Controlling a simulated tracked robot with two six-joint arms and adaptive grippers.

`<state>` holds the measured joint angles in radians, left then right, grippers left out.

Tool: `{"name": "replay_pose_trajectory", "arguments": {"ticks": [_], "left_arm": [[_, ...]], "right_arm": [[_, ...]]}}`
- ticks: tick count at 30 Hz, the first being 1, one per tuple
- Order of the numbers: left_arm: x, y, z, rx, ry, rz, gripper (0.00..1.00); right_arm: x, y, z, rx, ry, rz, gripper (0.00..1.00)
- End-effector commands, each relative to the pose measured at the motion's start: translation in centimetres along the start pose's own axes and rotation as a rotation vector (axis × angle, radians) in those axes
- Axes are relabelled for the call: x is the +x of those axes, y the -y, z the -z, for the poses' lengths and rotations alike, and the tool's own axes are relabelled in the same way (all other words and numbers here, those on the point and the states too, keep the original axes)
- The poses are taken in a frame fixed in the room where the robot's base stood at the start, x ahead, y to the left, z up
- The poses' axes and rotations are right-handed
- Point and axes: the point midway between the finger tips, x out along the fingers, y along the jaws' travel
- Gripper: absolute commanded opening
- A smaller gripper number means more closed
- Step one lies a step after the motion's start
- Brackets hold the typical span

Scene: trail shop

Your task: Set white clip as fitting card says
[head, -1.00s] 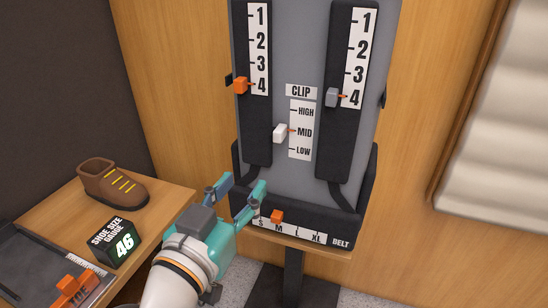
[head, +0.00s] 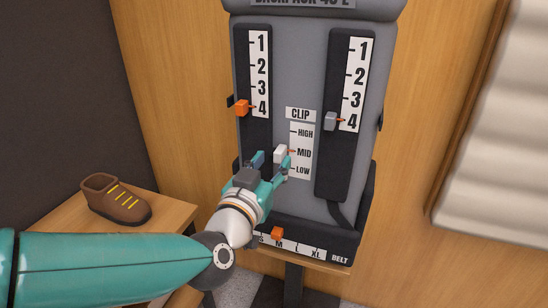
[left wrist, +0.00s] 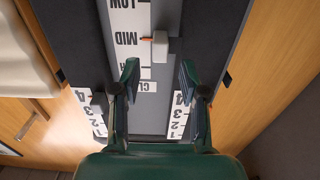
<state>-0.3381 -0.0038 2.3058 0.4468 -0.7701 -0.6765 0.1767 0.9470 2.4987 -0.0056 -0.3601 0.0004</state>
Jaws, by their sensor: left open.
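The white clip (head: 280,153) sits on the backpack's grey panel, with its pointer at MID on the CLIP scale (head: 301,140), which reads HIGH, MID, LOW. My left gripper (head: 270,161) is open and empty in front of the panel, its fingertips just below and beside the clip. In the left wrist view the picture is upside down; the white clip (left wrist: 160,47) lies beyond the two spread fingers (left wrist: 158,68), between their lines, and I see no grip on it. My right gripper is in neither view. No fitting card shows.
Two dark straps carry 1–4 scales, with an orange slider (head: 242,107) and a grey slider (head: 330,120) near 4. An orange belt slider (head: 277,233) is at M. A brown shoe (head: 116,199) stands on the wooden bench at left.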

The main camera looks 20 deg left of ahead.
Motion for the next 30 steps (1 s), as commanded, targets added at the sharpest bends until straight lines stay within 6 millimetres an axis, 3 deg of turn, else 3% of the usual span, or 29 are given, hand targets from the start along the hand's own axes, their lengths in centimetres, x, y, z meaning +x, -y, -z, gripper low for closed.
{"name": "replay_pose_trajectory", "arguments": {"ticks": [6,17,25,30], "left_arm": [[2.5,0.0,0.0,0.0,0.0,0.0,0.44],[2.9,0.0,0.1,0.001,0.0,-0.001,0.44],[2.9,-0.1,0.1,0.0,0.0,-0.001,0.0],[2.9,-0.1,0.1,0.0,0.0,-0.001,0.0]], "right_arm": [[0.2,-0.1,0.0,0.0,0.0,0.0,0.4],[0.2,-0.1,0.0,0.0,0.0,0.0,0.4],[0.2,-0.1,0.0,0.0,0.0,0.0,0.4],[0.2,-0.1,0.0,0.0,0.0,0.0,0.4]]}}
